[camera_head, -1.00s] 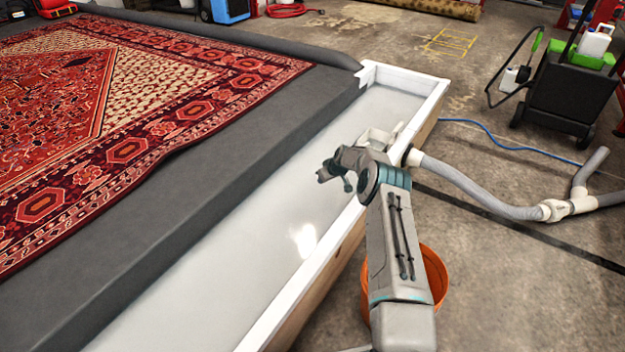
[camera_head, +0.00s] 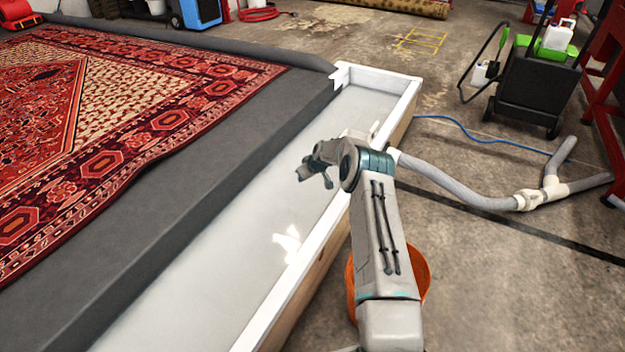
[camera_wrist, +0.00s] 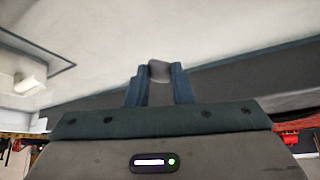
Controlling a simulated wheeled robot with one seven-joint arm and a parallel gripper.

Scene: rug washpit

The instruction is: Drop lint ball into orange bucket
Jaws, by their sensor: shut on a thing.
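My gripper (camera_head: 303,173) hangs over the white-walled trough in the head view, with its fingers pointing left. In the wrist view my gripper (camera_wrist: 159,85) is shut on a small grey lump, the lint ball (camera_wrist: 159,71), held between the two blue fingertips. The orange bucket (camera_head: 417,273) stands on the concrete floor to the right of the trough, below my arm. My forearm hides most of it and its inside.
The trough's white wall (camera_head: 312,247) lies between my gripper and the bucket. A grey hose (camera_head: 455,192) runs right from the trough. A black cart (camera_head: 535,85) stands at the back right, and a red patterned rug (camera_head: 120,120) lies left. Floor right of the bucket is clear.

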